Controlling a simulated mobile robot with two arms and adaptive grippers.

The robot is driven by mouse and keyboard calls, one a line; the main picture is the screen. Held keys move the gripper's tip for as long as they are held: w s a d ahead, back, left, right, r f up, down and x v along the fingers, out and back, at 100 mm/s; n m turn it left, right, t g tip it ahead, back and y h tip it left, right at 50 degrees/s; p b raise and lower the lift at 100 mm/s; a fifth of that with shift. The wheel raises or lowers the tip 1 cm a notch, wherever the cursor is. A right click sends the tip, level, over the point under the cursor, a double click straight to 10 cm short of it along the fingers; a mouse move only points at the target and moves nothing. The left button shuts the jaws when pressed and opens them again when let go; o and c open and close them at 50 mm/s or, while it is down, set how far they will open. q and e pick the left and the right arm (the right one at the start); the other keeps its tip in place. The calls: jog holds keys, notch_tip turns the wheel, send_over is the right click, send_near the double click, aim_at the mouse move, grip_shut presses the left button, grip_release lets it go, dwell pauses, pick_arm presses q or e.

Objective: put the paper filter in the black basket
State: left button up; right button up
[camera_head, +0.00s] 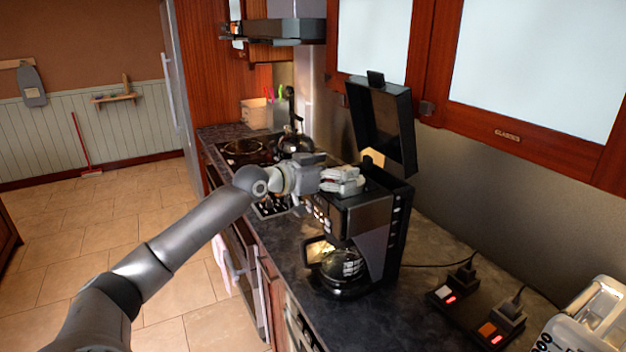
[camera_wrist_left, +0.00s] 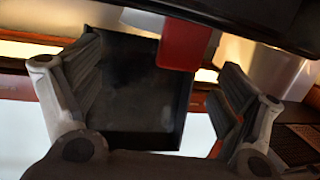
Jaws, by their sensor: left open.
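The black coffee maker (camera_head: 385,220) stands on the counter with its lid (camera_head: 385,125) raised. A cream piece that looks like the paper filter (camera_head: 373,157) shows above the open top, behind my left gripper. Its lower part is hidden, and I cannot tell whether it sits inside the black basket. The basket itself is hidden in the head view. My left gripper (camera_head: 352,181) is over the front of the open top, near the cream piece. In the left wrist view, its fingers (camera_wrist_left: 150,100) are spread apart, with a dark panel beyond them. My right gripper is not in view.
A glass carafe (camera_head: 343,265) is in the coffee maker. Plugged-in switches (camera_head: 465,300) and a whitish appliance (camera_head: 590,320) are at the right. A kettle (camera_head: 295,140) is on the stove behind. Wall cabinets (camera_head: 530,70) hang above. The front counter (camera_head: 375,315) has free room.

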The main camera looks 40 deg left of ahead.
pick_arm(q)
jog(key=v, duration=0.2)
jog(key=b+v, duration=0.1)
jog(key=shift+s+a+f+b, duration=0.15)
jog(key=shift+s+b, duration=0.15)
jog(key=shift+s, duration=0.05)
jog(key=shift+b+v, duration=1.35)
jog(key=shift+v, duration=1)
